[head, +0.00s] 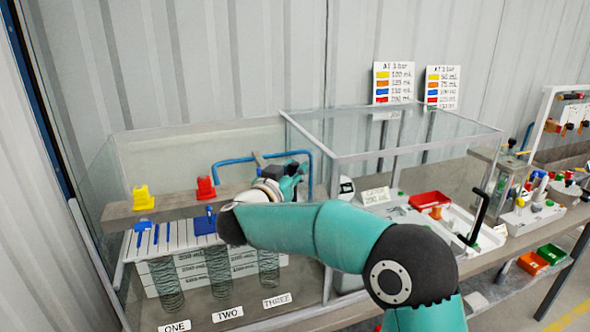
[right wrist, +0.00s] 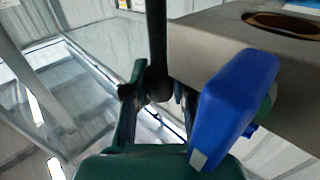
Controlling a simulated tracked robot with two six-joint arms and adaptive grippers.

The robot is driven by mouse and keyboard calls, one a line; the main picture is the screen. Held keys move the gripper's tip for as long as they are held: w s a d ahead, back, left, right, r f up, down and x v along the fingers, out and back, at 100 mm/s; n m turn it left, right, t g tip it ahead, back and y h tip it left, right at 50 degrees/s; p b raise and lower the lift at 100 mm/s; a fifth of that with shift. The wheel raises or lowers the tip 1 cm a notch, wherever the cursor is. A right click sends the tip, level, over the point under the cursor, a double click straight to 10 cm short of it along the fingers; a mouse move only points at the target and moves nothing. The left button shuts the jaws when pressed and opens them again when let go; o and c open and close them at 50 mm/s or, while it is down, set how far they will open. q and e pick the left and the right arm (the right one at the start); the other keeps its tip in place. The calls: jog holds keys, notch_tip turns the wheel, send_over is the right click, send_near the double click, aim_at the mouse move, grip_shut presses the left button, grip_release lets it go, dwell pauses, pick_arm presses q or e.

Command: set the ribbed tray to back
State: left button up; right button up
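The white ribbed tray (head: 177,236) lies in the glass tank at the left of the head view, above the spring-like tubes. Its right end is hidden behind my right arm. My right gripper (head: 296,171) is at the tank's right side, by the bent blue pipe. In the right wrist view my right gripper (right wrist: 159,100) has one finger on each side of a dark upright rod (right wrist: 157,40) with a round knob. I cannot tell whether the fingers press on it. My left gripper is out of view.
A grey beam (head: 172,207) above the tray carries a yellow piece (head: 143,198) and a red piece (head: 205,188). In the right wrist view a blue block (right wrist: 235,108) is close beside the fingers. A glass case (head: 440,150) stands to the right.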

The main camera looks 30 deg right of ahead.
jog(key=o, duration=0.4)
